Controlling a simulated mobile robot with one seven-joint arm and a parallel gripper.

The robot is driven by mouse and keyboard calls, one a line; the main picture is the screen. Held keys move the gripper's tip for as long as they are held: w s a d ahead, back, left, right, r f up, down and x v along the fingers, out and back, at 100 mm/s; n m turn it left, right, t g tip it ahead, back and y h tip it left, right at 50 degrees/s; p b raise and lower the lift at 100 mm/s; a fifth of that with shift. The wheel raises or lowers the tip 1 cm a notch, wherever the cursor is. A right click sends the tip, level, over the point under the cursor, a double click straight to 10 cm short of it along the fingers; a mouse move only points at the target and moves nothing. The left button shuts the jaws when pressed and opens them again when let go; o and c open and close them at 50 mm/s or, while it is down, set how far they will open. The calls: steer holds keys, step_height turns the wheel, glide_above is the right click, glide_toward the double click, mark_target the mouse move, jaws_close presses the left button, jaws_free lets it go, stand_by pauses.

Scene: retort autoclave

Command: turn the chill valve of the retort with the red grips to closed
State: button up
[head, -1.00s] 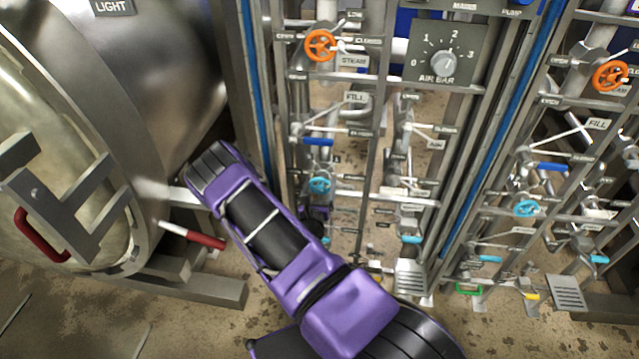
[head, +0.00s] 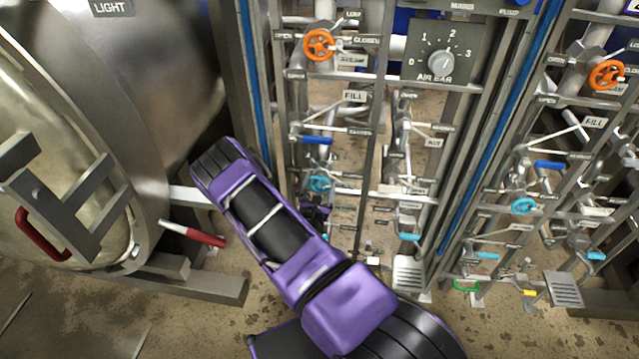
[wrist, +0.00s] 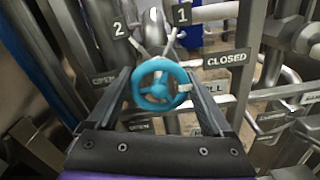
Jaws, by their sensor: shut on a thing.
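The retort with the red grips (head: 42,236) fills the left of the head view, with a second red grip (head: 205,238) low at its side. The light-blue chill valve handwheel (head: 319,184) sits low on the pipe rack just right of this retort. In the wrist view, the handwheel (wrist: 160,86) is between the two fingers of my gripper (wrist: 158,76), which is shut on its rim. A CLOSED plate (wrist: 224,60) is to the wheel's right and an OPEN plate (wrist: 105,78) to its left. Another plate behind the right finger is partly hidden, and the pointer's setting is unclear.
An orange steam wheel (head: 319,45) and a blue fill lever (head: 317,141) are above on the same rack. A similar rack at right has another light-blue wheel (head: 525,206). Pipes and rails crowd around my gripper.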

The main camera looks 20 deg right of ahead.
steer(key=o, duration=1.1)
steer(key=shift+o, duration=0.2)
steer(key=v, duration=1.7)
steer(key=shift+s+a, duration=0.2)
